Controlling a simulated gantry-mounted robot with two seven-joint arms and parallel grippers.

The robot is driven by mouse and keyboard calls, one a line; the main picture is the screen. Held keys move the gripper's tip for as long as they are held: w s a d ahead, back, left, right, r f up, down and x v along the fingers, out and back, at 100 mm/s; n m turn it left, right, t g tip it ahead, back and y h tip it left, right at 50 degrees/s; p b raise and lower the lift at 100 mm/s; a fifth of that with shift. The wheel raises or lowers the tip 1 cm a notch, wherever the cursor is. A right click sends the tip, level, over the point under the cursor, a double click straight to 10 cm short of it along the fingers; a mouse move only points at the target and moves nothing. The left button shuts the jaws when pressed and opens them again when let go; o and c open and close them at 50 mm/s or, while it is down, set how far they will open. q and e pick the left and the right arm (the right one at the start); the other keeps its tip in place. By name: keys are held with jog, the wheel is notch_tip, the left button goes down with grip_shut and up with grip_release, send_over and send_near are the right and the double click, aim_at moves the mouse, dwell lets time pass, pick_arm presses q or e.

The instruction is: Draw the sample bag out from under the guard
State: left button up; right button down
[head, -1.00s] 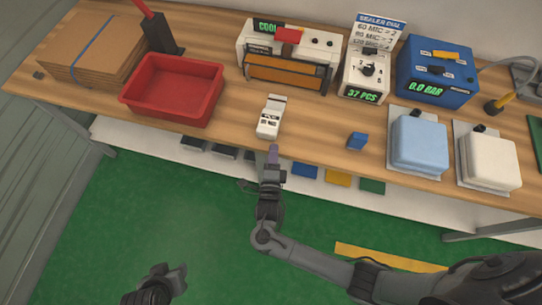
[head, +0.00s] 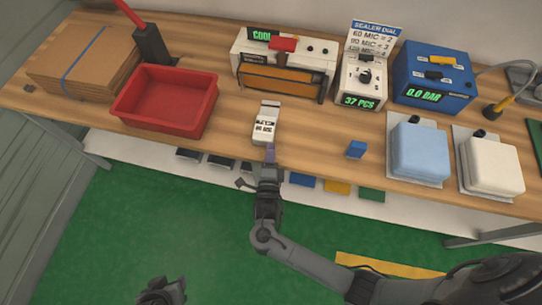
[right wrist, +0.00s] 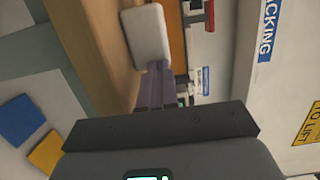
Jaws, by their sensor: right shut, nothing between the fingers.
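The sealer (head: 284,64) stands at the back of the bench. An orange-brown bar (head: 275,80) in a dark frame spans its front and looks like the guard. I cannot make out a sample bag under it. A small white device with dark print (head: 265,125) lies on the bench in front of the sealer. My right gripper (head: 270,149) is shut and empty at the bench's front edge, its purple fingertips close to the device's near end. In the right wrist view the fingertips (right wrist: 160,72) overlap a pale rounded block; contact is unclear. My left gripper (head: 168,289) is low over the floor, its jaws unclear.
A red tray (head: 165,121) and cardboard stack (head: 88,72) are at the left. A dial box (head: 362,85), blue pressure box (head: 434,78), small blue block (head: 356,149) and blue and white pads (head: 420,150) are at the right. Bench (head: 310,125) around the white device is clear.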

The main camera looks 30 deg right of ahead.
jog(key=shift+w+d, duration=0.25)
jog(key=shift+d, duration=0.1)
pick_arm(q)
jog(key=shift+f, duration=0.3)
pick_arm(e)
jog(key=shift+a, duration=0.1)
jog(key=shift+s, duration=0.1)
